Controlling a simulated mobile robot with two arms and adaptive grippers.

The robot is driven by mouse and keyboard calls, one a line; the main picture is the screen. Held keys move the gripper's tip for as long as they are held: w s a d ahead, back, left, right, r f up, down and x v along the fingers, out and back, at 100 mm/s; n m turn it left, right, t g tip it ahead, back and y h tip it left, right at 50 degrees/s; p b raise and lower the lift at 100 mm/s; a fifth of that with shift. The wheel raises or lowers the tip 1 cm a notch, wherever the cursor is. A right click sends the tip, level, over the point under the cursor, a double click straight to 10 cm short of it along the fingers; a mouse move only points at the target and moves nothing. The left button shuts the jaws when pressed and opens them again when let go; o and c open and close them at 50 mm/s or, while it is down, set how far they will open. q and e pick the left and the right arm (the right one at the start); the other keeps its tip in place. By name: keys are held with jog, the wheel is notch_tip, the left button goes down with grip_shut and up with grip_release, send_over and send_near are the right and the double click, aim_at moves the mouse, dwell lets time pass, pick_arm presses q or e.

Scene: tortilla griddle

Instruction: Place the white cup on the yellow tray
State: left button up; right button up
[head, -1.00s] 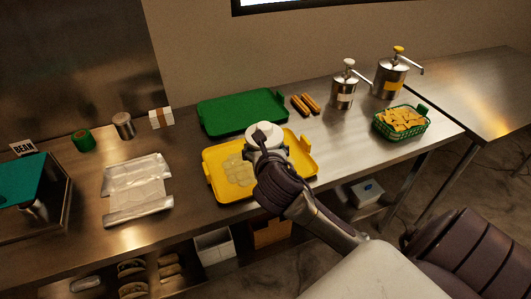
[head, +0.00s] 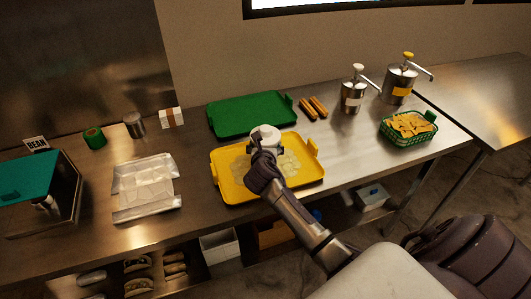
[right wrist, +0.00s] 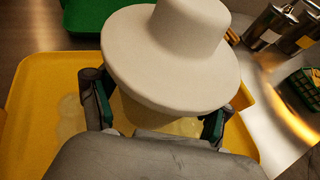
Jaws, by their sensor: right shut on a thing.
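The white cup (head: 265,134) appears over the back-middle part of the yellow tray (head: 228,194) in the head view. My right gripper (head: 264,151) is shut on it. In the right wrist view the white cup (right wrist: 172,58) shows a wide brim and a narrower top, between the fingers of my right gripper (right wrist: 155,112). The yellow tray (right wrist: 32,100) lies behind and below it. The cup's lower part is mostly hidden, so I cannot tell whether it touches the tray. My left gripper is not in view.
Pale flat food (head: 287,163) lies on the yellow tray. A green tray (head: 250,115) is behind it, a foil-lined tray (head: 147,205) to the left. Two pump dispensers (head: 353,92) and a green basket of chips (head: 409,124) stand right. Steel counter is free between tray and basket.

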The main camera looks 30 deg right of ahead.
jog(key=shift+f, duration=1.35)
jog(key=shift+f, duration=0.2)
jog(key=o, duration=1.5)
jog(key=shift+s, duration=0.1)
jog(key=shift+r, duration=0.2)
jog(key=v, duration=1.2)
jog(key=shift+b, duration=0.3)
